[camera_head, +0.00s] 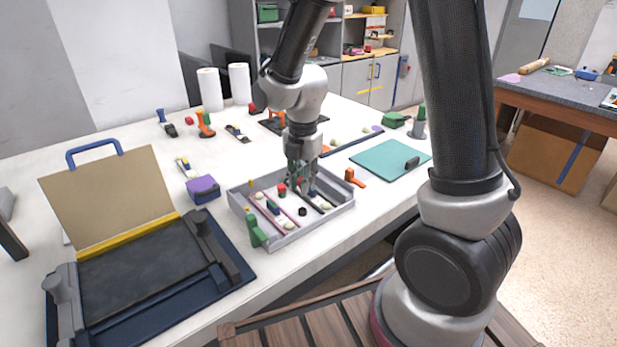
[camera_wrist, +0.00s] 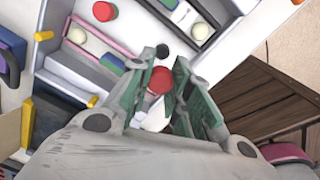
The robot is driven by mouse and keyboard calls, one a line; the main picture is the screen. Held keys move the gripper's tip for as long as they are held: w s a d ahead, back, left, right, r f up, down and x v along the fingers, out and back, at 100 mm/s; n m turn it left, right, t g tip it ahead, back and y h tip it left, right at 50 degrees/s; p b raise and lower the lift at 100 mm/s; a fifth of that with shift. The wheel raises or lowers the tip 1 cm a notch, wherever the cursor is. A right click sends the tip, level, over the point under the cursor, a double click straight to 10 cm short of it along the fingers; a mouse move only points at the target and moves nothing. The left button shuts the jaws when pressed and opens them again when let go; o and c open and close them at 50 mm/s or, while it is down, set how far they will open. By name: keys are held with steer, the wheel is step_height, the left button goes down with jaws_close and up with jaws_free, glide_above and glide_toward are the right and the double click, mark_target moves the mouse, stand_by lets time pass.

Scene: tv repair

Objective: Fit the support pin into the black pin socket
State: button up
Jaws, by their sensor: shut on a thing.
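My gripper (camera_wrist: 165,85) reaches down over the grey tray (camera_head: 331,214), with green pads on its fingers; it also shows in the head view (camera_head: 301,186). It is shut on a small piece with a red round end and a pale part, which I take for the support pin (camera_wrist: 160,80). The fingers hide part of it. A small round black piece, which looks like the black pin socket (camera_wrist: 163,51), sits just beyond the fingertips; it also shows in the tray in the head view (camera_head: 303,211). The pin appears apart from it; its height is unclear.
The tray also holds a pink strip (camera_wrist: 110,35), pale round parts and another red piece (camera_wrist: 104,11). A green-handled tool (camera_head: 253,230) stands at the tray's near left corner. A purple-topped box (camera_head: 203,190) is to its left, an orange piece (camera_head: 354,179) and teal mat (camera_head: 376,161) to its right.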

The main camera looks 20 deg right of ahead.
mark_target(302, 213)
steer(key=shift+f, duration=2.9)
steer(key=shift+f, duration=1.1)
steer(key=o, duration=0.8)
steer(key=shift+c, duration=0.2)
steer(key=shift+r, duration=0.1)
step_height(302, 213, up, 12)
steer(key=shift+s+d+f, duration=0.1)
steer(key=shift+s+d, duration=0.05)
